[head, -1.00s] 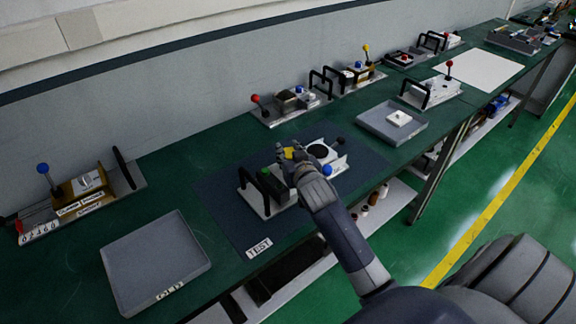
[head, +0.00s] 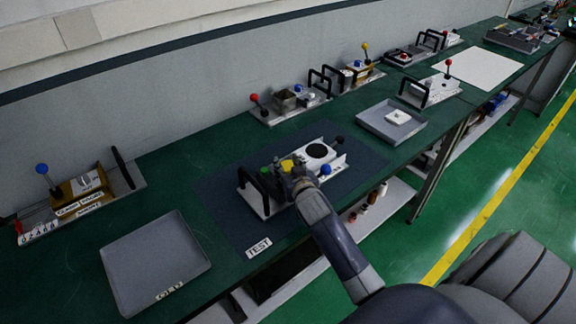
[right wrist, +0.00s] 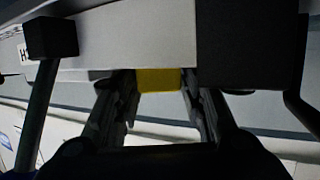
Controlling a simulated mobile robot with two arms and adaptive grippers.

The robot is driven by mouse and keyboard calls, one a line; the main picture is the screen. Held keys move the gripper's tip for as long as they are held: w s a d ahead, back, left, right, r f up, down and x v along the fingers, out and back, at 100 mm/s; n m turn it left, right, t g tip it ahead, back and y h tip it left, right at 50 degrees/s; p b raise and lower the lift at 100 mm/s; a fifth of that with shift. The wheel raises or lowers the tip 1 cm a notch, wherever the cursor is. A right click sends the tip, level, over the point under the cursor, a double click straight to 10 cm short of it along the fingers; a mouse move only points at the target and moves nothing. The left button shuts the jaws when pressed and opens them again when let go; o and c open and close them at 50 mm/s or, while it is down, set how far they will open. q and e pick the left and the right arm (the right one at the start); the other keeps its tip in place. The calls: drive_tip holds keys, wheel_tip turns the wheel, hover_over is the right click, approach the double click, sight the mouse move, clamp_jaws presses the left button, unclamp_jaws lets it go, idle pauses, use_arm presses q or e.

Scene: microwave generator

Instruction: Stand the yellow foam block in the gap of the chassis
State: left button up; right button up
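The yellow foam block (head: 287,165) is at the chassis (head: 331,163), which lies on the dark mat. My right gripper (head: 293,172) reaches over the chassis from the front. In the right wrist view the block (right wrist: 159,79) fills the space between my right fingertips (right wrist: 160,84), one at each side, so the gripper looks shut on it. There the block shows between a pale part and a black part. Its lower end is hidden, so I cannot tell how deep it sits. My left gripper is not in view.
The chassis carries a black handle (head: 263,185), a black disc (head: 317,151) and a blue knob (head: 325,170). A grey tray (head: 155,262) lies to the left, another (head: 391,124) at the back right. Other assemblies stand along the wall. The mat is clear around the chassis.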

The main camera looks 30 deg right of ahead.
drive_tip(key=shift+r, duration=0.2)
drive_tip(key=b+v, duration=0.1)
drive_tip(key=v, duration=1.1)
drive_tip(key=shift+b, duration=0.35)
drive_tip(key=shift+s+f, duration=0.1)
drive_tip(key=shift+f, duration=0.05)
